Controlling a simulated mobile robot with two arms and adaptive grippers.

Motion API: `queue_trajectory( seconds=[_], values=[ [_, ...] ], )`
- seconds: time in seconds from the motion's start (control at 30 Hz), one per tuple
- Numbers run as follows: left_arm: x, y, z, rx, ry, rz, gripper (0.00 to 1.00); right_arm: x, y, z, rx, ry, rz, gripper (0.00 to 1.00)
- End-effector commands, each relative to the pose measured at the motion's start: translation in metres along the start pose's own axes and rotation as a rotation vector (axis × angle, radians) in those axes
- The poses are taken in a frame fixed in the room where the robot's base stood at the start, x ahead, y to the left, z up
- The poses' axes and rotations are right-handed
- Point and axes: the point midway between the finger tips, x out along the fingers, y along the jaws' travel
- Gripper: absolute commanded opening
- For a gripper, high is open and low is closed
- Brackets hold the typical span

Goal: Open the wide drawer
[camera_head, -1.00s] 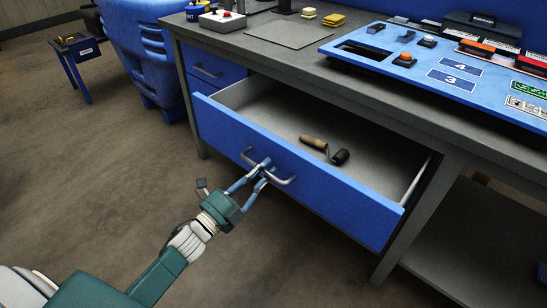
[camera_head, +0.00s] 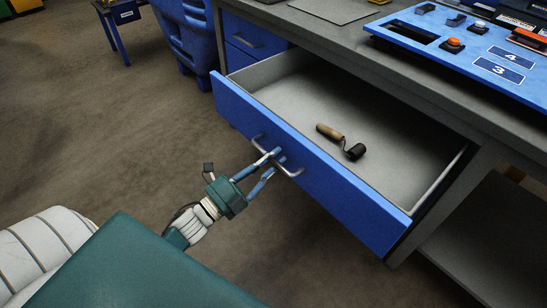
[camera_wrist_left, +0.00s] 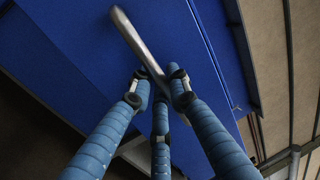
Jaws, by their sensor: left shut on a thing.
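The wide drawer (camera_head: 330,186) has a blue front and a grey inside, and it stands pulled well out from under the workbench. Its curved metal handle (camera_head: 291,172) is on the front. My left gripper (camera_head: 273,157) is shut on this handle. In the left wrist view the blue-wrapped fingers (camera_wrist_left: 160,88) close around the metal handle (camera_wrist_left: 134,38) against the blue drawer front (camera_wrist_left: 80,45). A roller tool with a wooden grip (camera_head: 331,133) and a dark head lies inside the drawer. My right gripper is not in view.
A smaller blue drawer (camera_head: 247,43) beside the wide one is shut. The workbench top (camera_head: 350,40) carries a blue panel (camera_head: 460,50) with buttons. A blue bin (camera_head: 187,35) stands at the back left. The floor left of the drawer is clear.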

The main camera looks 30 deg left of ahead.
Motion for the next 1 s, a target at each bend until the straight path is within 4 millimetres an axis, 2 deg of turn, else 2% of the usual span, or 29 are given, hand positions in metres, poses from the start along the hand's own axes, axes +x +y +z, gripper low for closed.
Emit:
queue_trajectory(
  seconds=[0.03,0.1,0.13,0.4,0.53,0.67,1.0],
  values=[
    [0.0,0.0,0.0,0.0,0.001,0.001,0.19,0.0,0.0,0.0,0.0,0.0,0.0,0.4],
    [0.0,0.0,0.0,0.0,0.0,0.001,0.32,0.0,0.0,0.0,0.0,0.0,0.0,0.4],
    [0.0,0.0,0.0,0.0,0.0,0.001,0.36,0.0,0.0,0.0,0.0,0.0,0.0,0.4],
    [0.0,0.0,0.0,0.0,0.0,0.001,0.36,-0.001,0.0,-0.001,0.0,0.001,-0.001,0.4],
    [-0.009,0.002,0.0,-0.001,-0.001,0.004,0.36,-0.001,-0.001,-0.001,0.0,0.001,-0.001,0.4],
    [-0.03,0.002,0.0,-0.002,-0.002,0.006,0.36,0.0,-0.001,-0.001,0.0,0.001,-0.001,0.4],
    [-0.099,0.001,0.0,-0.001,-0.002,0.004,0.36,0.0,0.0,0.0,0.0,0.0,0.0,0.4]
  ],
)
